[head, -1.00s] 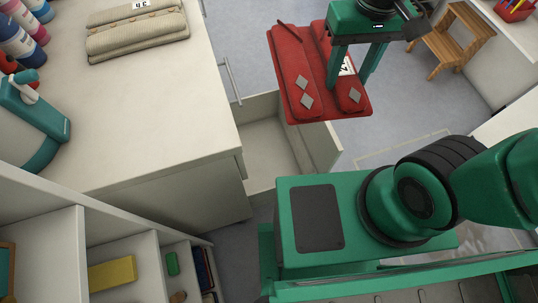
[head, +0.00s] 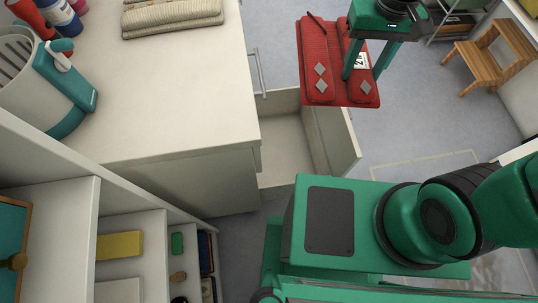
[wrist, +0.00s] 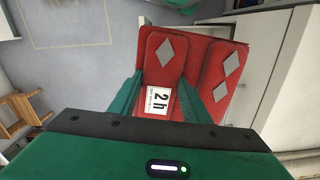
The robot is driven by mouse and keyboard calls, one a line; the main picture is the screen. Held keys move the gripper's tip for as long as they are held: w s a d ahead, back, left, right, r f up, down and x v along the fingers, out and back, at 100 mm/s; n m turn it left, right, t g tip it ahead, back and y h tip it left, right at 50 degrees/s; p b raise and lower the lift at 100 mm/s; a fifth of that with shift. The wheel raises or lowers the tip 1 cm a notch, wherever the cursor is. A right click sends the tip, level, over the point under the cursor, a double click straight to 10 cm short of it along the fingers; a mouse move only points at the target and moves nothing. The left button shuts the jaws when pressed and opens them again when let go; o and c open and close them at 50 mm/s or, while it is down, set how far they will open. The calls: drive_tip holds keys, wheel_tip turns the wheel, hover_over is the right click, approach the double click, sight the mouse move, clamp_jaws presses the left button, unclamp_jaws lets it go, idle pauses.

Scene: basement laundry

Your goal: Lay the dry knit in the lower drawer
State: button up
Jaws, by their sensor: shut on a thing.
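My gripper (head: 366,62) is shut on a folded red knit (head: 323,78) with grey diamonds and a white label reading "2 h". I hold it in the air, beyond and above the open lower drawer (head: 291,150). In the wrist view the red knit (wrist: 214,72) hangs between and past the green fingers (wrist: 172,98), with its label between them. The drawer is pulled out from the white cabinet and its visible inside looks empty. Part of its far end is hidden by the knit.
A folded beige knit (head: 172,14) lies on the white countertop (head: 170,95). A teal-and-white container (head: 60,80) and bottles stand at its left. A wooden step stool (head: 490,55) stands at the right. Open shelves (head: 145,235) are near the front left.

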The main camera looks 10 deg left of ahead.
drive_tip(key=w+a+f, duration=0.6)
drive_tip(key=w+f, duration=0.4)
drive_tip(key=f, duration=0.3)
drive_tip(key=n, duration=0.2)
hover_over(295, 161)
wheel_tip(295, 161, down, 55)
drive_tip(key=shift+f, duration=2.5)
